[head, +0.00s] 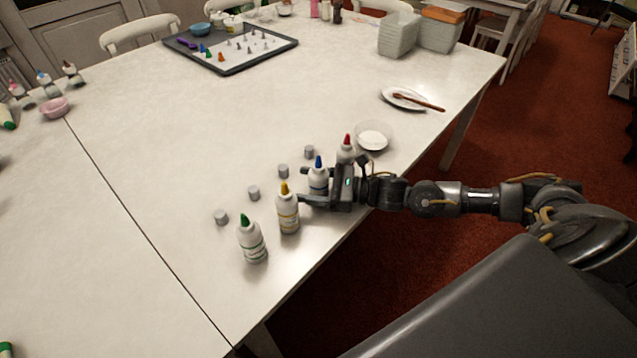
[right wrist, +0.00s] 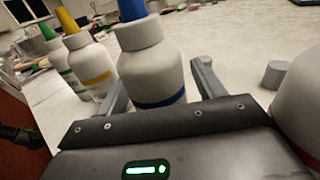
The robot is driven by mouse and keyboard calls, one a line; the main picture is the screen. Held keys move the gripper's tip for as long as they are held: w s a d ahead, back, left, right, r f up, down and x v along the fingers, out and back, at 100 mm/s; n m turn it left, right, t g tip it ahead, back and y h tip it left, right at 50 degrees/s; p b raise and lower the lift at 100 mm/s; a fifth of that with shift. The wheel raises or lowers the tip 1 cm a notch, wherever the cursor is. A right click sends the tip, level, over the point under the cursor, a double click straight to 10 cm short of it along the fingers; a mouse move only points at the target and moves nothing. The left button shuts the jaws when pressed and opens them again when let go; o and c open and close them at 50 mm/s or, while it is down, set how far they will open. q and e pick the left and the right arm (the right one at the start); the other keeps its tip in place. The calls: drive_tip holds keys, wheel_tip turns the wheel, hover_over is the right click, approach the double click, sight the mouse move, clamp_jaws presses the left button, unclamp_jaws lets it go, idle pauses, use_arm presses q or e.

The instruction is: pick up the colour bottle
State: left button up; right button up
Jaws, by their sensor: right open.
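Several white colour bottles stand upright in a row near the table's right edge. They have a green tip (head: 252,240), a yellow tip (head: 287,210), a blue tip (head: 318,176) and a red tip (head: 346,150). My right gripper (head: 306,186) is open, with its fingers on either side of the blue-tipped bottle. In the right wrist view the blue-tipped bottle (right wrist: 150,65) stands between the two fingers (right wrist: 160,88), and I cannot tell whether they touch it. The yellow-tipped (right wrist: 92,68) and green-tipped (right wrist: 58,62) bottles are to its left. My left gripper is not in view.
Several small grey caps (head: 253,192) lie left of the bottles. A white bowl (head: 374,136) and a plate with a brush (head: 400,98) are behind them. The table's middle is clear.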

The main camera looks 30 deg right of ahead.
sight(309, 175)
drive_tip(key=c, duration=0.8)
